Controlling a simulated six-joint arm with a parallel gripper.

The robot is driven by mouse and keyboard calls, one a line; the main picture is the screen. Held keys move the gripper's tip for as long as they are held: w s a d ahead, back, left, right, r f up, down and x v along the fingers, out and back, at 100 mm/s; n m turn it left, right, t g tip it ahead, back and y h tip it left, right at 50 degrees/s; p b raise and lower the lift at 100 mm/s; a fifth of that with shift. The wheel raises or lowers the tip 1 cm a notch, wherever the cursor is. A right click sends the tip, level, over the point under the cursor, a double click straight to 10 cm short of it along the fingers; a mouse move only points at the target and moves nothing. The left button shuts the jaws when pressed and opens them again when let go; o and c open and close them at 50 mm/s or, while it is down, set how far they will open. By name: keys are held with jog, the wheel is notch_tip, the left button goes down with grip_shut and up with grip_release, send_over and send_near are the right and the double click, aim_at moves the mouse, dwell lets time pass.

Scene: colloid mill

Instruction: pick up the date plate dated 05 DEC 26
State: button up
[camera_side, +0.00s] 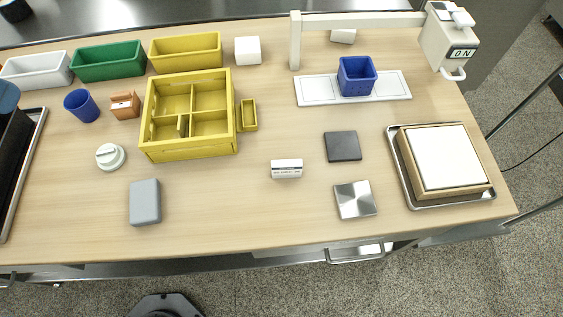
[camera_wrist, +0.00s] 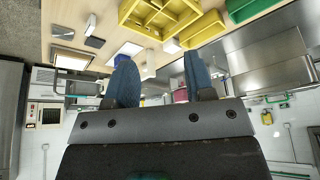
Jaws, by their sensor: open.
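The yellow crate (camera_side: 190,146) stands left of the printed block. A dark square (camera_side: 342,146) and steel plate (camera_side: 355,200) lie to its right. A tray (camera_side: 462,202) holds a white-topped box. Colored bins (camera_side: 108,62) line the back. The table front is mostly clear.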

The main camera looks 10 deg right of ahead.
jog(key=w+d+f+m+g+h, duration=0.1)
jog(key=w+d+f+m, duration=0.1)
jog(key=d, duration=0.5)
jog(key=w+d+f+m+g, duration=0.1)
jog(key=w+d+f+m, duration=0.2)
jog(key=d, duration=0.3)
jog(key=m+g, duration=0.2)
jog(key=m, duration=0.4)
send_near(284, 163)
jog(key=shift+h, duration=0.4)
jog(key=x, duration=0.5)
jog(key=shift+s+d, duration=0.1)
jog(key=shift+d, duration=0.05)
jog(key=shift+d+f, duration=0.25)
jog(key=shift+f, duration=0.3)
jog(key=f, duration=0.4)
jog(key=shift+d, duration=0.3)
jog(key=shift+d+f, duration=0.25)
jog(key=shift+f, duration=0.35)
jog(key=shift+c, duration=0.2)
